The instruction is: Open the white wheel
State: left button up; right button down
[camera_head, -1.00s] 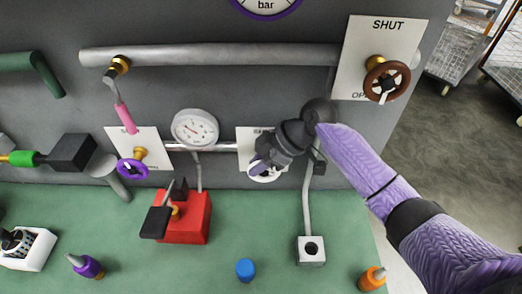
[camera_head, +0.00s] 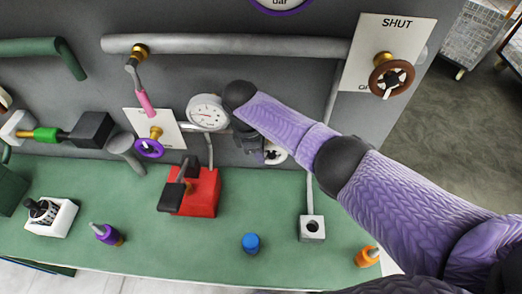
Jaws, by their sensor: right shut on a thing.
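The white wheel (camera_head: 279,157) is low on the grey panel, right of the round white gauge (camera_head: 207,112). My right gripper (camera_head: 264,152) is at the wheel, shut on it, with its wrist above and to the left. The gripper and forearm cover part of the wheel and the plate behind it, so the plate's lettering is hidden. My left gripper is out of view.
A brown wheel (camera_head: 391,78) on a SHUT plate is at upper right, and a purple wheel (camera_head: 149,148) at left. Below are a red block (camera_head: 204,192), a blue cap (camera_head: 250,243) and a grey socket block (camera_head: 312,229) on the green bench (camera_head: 170,245).

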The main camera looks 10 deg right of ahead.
jog(key=shift+f+g+h+b, duration=0.3)
jog(key=shift+h+b, duration=0.45)
jog(key=shift+h, duration=0.05)
jog(key=c, duration=0.6)
grip_release()
jog(key=v, duration=1)
jog(key=shift+a, duration=0.2)
jog(key=shift+f, duration=0.1)
